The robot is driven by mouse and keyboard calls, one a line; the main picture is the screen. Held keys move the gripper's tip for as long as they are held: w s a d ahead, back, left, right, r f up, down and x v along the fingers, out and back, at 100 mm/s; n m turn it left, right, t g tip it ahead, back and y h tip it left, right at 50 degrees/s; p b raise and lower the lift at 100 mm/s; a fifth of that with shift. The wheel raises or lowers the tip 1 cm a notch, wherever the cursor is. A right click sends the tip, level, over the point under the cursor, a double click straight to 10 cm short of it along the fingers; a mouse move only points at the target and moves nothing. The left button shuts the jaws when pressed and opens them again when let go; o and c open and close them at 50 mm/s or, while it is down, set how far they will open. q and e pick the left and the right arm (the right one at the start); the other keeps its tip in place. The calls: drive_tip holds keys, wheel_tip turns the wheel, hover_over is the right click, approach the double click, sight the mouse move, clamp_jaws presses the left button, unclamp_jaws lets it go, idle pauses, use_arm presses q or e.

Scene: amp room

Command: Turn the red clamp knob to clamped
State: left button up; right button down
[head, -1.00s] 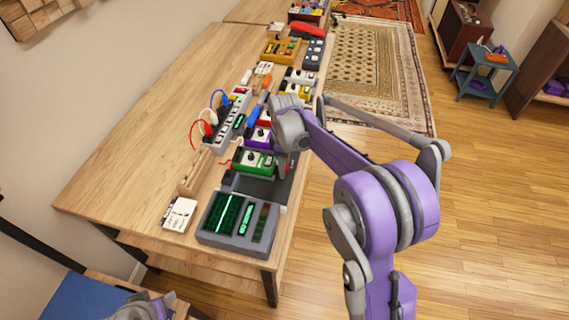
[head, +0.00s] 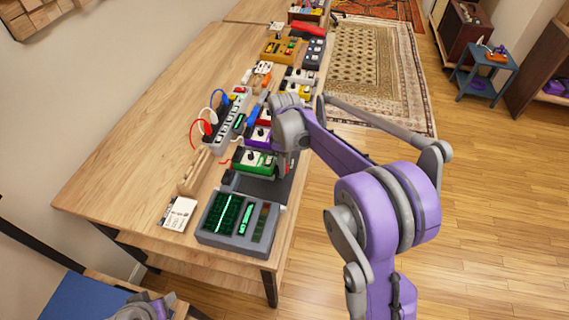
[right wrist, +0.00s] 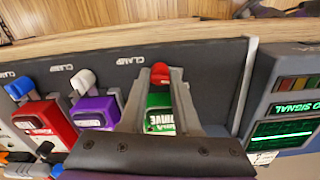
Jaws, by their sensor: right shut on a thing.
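The red clamp knob (right wrist: 160,70) is at the edge of the dark pedalboard (right wrist: 210,62), just beyond the green pedal (right wrist: 159,112), in the right wrist view. My right gripper (right wrist: 158,76) is shut on it, one finger on each side. A "CLAMP" label is on the board near the knob. My left gripper is out of view.
A screen unit (right wrist: 290,110) stands close on the right. Bare wooden tabletop (head: 130,140) lies left of the gear.

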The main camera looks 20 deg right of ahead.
drive_tip(key=m, duration=0.4)
drive_tip(key=shift+m+b, duration=0.3)
drive_tip(key=m, duration=0.3)
drive_tip(key=shift+m, duration=0.3)
drive_tip(key=m, duration=0.4)
drive_tip(key=shift+b, duration=0.4)
drive_tip(key=shift+m, duration=1.8)
drive_tip(key=c, duration=0.7)
unclamp_jaws()
drive_tip(key=shift+o, duration=0.2)
